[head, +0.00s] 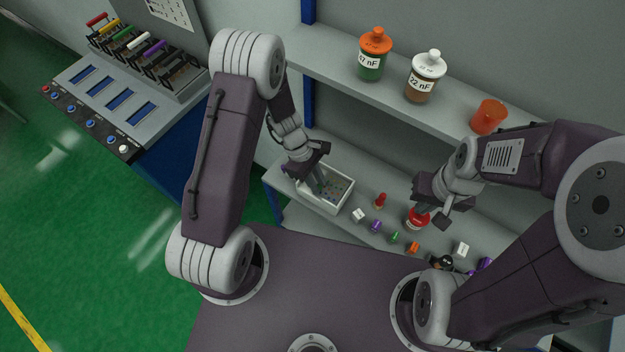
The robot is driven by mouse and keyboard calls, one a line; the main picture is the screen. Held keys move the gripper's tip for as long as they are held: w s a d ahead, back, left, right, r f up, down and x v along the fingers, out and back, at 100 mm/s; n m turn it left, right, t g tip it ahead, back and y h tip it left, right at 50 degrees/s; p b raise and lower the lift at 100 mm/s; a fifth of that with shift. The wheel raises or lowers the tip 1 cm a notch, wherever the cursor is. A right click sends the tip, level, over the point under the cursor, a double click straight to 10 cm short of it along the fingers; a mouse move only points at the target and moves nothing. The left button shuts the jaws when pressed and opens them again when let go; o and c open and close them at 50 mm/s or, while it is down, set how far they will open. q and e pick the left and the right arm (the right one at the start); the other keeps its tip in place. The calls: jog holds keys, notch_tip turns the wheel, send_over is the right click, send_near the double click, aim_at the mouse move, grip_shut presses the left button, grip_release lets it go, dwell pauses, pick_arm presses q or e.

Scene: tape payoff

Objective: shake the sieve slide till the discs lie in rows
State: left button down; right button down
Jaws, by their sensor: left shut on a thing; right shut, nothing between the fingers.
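A white open box, which looks like the sieve slide (345,205), stands on the lower shelf in the middle of the head view. Several tiny coloured discs (336,190) lie scattered on its grey floor, in no clear rows. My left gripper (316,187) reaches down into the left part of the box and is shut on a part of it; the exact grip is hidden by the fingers. My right gripper (440,222) is shut and empty, beside a red-capped jar (416,219) at the right.
Small loose parts lie right of the box: a red piece (380,200), a white block (359,215), a purple one (376,226) and an orange one (413,247). Labelled jars (425,76) stand on the upper shelf (330,55). A switch console (115,100) is at left.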

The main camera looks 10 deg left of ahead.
pick_arm(q)
jog(key=c, duration=1.3)
grip_release()
jog(key=shift+d, duration=0.3)
jog(key=shift+a+r, duration=0.15)
jog(key=shift+a, duration=0.1)
jog(key=v, duration=0.8)
jog(key=shift+r, duration=0.4)
pick_arm(e)
jog(key=shift+d+r, duration=0.15)
jog(key=shift+d, duration=0.1)
